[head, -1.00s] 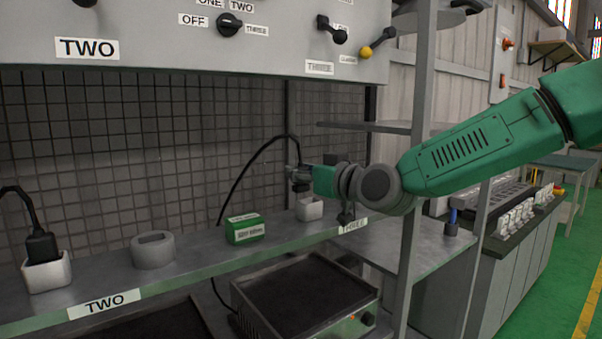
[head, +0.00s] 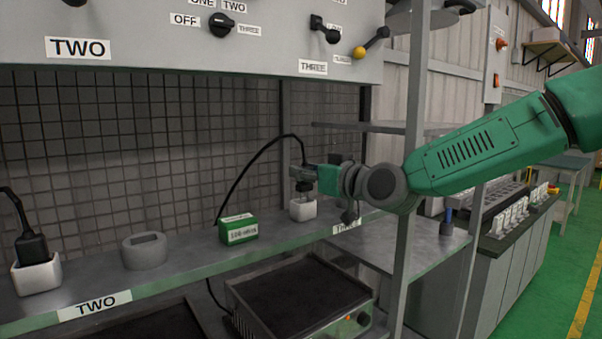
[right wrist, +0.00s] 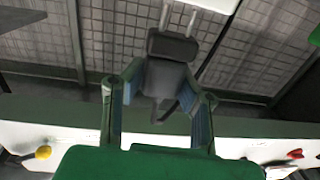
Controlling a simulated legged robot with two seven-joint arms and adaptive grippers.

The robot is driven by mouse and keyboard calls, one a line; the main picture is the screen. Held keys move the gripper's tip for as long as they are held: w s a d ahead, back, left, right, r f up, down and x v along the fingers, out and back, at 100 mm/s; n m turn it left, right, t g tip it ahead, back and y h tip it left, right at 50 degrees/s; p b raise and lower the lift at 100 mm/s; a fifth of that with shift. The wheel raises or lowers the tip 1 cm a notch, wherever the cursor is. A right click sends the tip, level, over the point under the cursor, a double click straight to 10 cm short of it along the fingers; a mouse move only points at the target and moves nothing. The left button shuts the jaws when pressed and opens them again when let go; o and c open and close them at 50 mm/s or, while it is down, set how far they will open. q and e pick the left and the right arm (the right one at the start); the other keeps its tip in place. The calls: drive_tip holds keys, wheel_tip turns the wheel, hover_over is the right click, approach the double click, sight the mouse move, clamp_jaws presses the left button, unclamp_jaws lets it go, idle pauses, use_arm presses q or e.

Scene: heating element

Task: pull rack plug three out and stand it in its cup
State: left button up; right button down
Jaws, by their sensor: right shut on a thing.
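My right gripper (head: 312,178) is shut on a dark plug (head: 304,187) over the shelf, near the THREE label (head: 346,226). The plug also shows between the fingers in the right wrist view (right wrist: 172,70), with two bare metal pins sticking out. A black cord (head: 242,175) arcs up to the plug from behind the shelf. A small white cup-like block (head: 302,210) stands right below the plug; in the head view I cannot tell whether they touch. My left gripper is not in view.
A green box (head: 238,229) and a round grey slotted holder (head: 144,251) stand left on the shelf (head: 195,258). Another plug (head: 32,247) stands in a white block (head: 36,275) at far left. A rack post (head: 408,200) stands right of the gripper; a hotplate (head: 295,300) is below.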

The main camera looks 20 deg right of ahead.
drive_tip(key=shift+d+f, duration=0.2)
drive_tip(key=shift+d, duration=0.15)
drive_tip(key=shift+f, duration=0.1)
drive_tip(key=shift+a+f+b, duration=0.2)
drive_tip(key=shift+f+b, duration=0.1)
drive_tip(key=shift+b, duration=0.15)
drive_tip(key=shift+f, duration=0.1)
drive_tip(key=shift+f+b, duration=0.45)
drive_tip(key=shift+f, duration=0.1)
drive_tip(key=c, duration=1.2)
unclamp_jaws()
drive_tip(key=shift+o, duration=0.2)
drive_tip(key=shift+d, duration=0.1)
